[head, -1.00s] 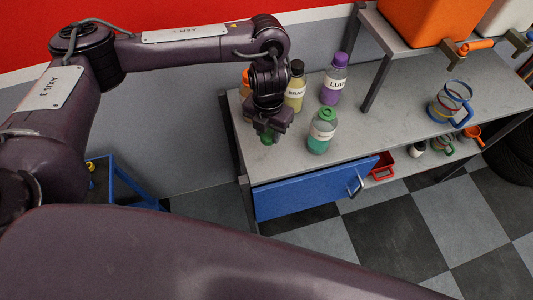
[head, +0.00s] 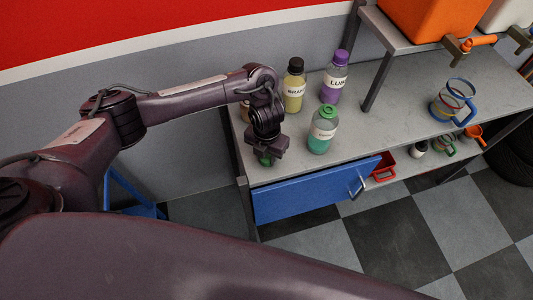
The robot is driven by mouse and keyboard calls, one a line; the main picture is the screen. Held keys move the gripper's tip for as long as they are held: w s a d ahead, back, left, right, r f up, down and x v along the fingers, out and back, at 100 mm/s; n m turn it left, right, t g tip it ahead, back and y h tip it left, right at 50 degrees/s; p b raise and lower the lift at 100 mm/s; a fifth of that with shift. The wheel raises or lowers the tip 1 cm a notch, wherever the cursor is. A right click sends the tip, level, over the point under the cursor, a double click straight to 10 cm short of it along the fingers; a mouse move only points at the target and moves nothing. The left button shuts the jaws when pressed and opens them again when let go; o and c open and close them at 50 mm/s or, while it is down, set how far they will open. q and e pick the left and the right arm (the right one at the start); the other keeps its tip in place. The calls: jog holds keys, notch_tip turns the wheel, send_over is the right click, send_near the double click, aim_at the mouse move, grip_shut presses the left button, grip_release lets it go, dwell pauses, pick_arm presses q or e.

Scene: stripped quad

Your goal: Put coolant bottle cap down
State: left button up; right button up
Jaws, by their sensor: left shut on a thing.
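The coolant bottle (head: 322,131) is clear with green liquid, a white label and a green neck. It stands upright near the front edge of the grey bench. My left gripper (head: 266,156) points down at the bench's left front corner, left of the bottle. It is shut on the green coolant bottle cap (head: 266,161), which shows just below the fingers. The cap is close to the bench top; whether it touches is hard to tell. My right gripper is not in view.
A yellow brake fluid bottle (head: 294,86) and a purple lube bottle (head: 334,79) stand behind. An orange-toned bottle is mostly hidden behind my left arm. A blue drawer (head: 310,189) is below the bench front. The middle of the bench top (head: 395,115) is clear.

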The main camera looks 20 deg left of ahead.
aim_at(267, 157)
pick_arm(q)
jog(key=shift+f, duration=0.1)
jog(key=shift+f, duration=0.15)
jog(key=o, duration=0.9)
jog(key=shift+o, duration=0.2)
jog(key=shift+r, duration=0.6)
notch_tip(267, 157, up, 11)
jog(key=p, duration=0.2)
jog(key=shift+r, duration=0.15)
